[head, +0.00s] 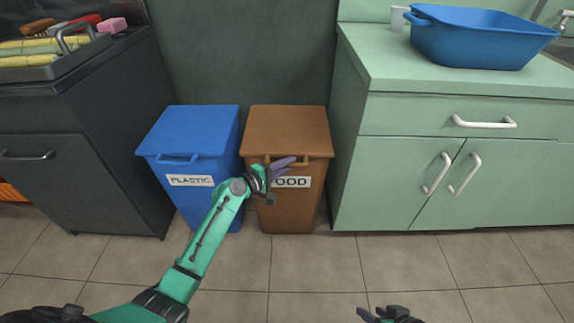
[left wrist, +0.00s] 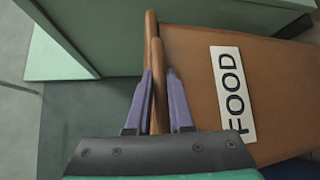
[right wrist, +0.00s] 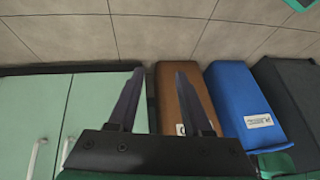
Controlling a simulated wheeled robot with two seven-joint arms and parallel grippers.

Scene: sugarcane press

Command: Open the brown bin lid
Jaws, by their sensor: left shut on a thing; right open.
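The brown bin (head: 290,213) with the FOOD label stands on the floor between the blue bin and the green cabinet. Its brown lid (head: 288,128) lies closed on top. My left gripper (head: 284,164) is at the front edge of the lid, above the label. In the left wrist view its purple fingers (left wrist: 160,95) are shut on the lid's front rim or handle (left wrist: 154,70); the exact part is hard to tell. My right gripper (head: 385,314) is open and empty at the bottom of the head view, away from the bin. The right wrist view shows its parted fingers (right wrist: 155,100).
A blue bin (head: 210,125) labelled PLASTIC stands close on the left. A dark cabinet (head: 90,165) is further left. The green cabinet (head: 385,180) with white handles stands close on the right, with a blue basin (head: 480,40) on top. The tiled floor (head: 310,265) in front is clear.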

